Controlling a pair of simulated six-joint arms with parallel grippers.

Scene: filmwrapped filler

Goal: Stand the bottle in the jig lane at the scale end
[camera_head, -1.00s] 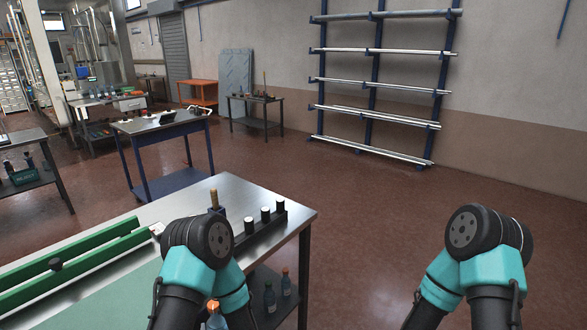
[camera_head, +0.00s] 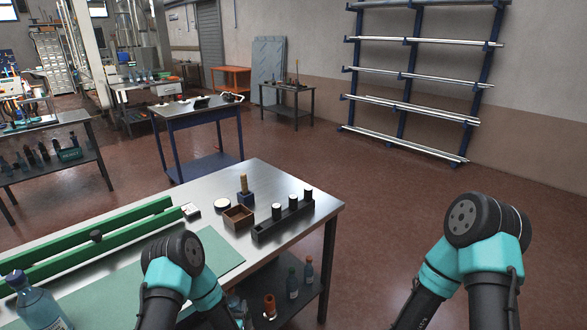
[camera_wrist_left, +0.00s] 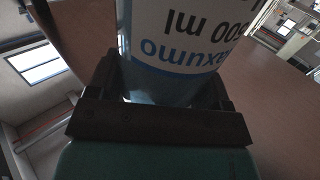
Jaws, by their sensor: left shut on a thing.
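In the left wrist view my left gripper (camera_wrist_left: 165,97) is shut on a bottle (camera_wrist_left: 185,40) with a white label, a blue band and upside-down print. The bottle's ends are outside that view. In the head view a clear bottle (camera_head: 42,308) with a dark blue cap shows at the lower left, cut by the frame edge; I cannot tell whether it is the held one. My left gripper's fingers are hidden in the head view, and my right gripper is out of view.
A small white-and-black device (camera_head: 191,210) sits at the rails' far end. Beside it are a round white-topped item (camera_head: 222,204), a brown box (camera_head: 238,217), a blue block with a wooden peg (camera_head: 245,196) and a black rack (camera_head: 283,222). Bottles stand on the lower shelf (camera_head: 275,295).

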